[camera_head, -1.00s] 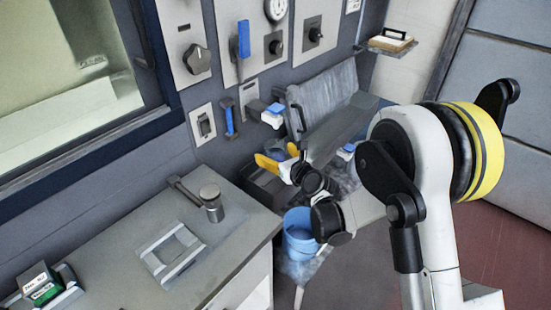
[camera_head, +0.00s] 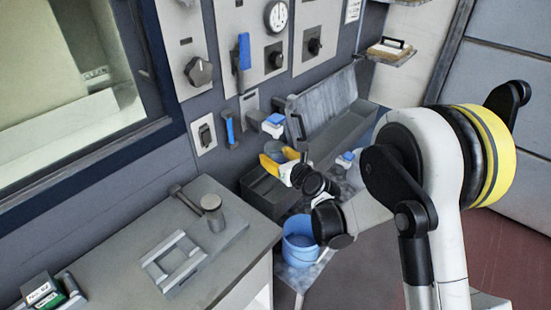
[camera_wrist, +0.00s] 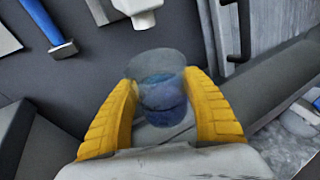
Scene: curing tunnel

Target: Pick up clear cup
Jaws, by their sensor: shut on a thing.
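My gripper (camera_wrist: 160,112) has yellow fingers on both sides of a clear cup (camera_wrist: 155,70) in the wrist view. The fingers are shut on the cup. The cup is see-through, and a blue shape shows in or through it. In the head view my gripper (camera_head: 280,163) is over the dark open bin below the wall panel. The cup is small there, between the yellow fingers and partly hidden by them.
A blue bucket (camera_head: 299,243) stands on a low surface below my arm. A long dark open bin (camera_head: 262,192) lies behind. A grey workbench (camera_head: 205,205) fills the left. A blue-handled tool (camera_wrist: 48,28) hangs on the wall near the gripper.

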